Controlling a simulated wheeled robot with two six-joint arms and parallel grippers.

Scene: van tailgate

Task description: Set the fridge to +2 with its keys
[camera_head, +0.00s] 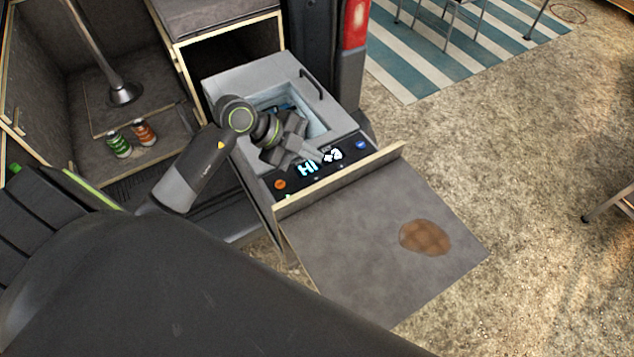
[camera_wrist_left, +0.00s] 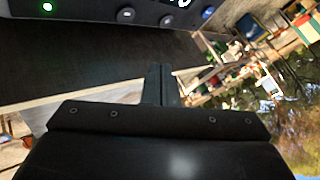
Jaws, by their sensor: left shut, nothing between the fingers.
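The grey fridge (camera_head: 313,103) sits in a pulled-out drawer of the van, and its inside shows from above. Its black control panel (camera_head: 322,173) faces up on the near side, with an orange spot (camera_head: 280,184) at the left and a blue one (camera_head: 360,145) at the right. The lit display (camera_head: 308,169) looks like "HI"; a white symbol glows beside it. My left gripper (camera_head: 317,156) is shut and empty over the panel, partly hiding it. In the left wrist view, the shut fingers (camera_wrist_left: 160,72) are below two round keys (camera_wrist_left: 126,15) and a green light (camera_wrist_left: 47,7). My right gripper is out of view.
Green (camera_head: 119,145) and orange (camera_head: 144,132) cans stand in the left compartment. A striped mat (camera_head: 450,50) lies on the open ground behind.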

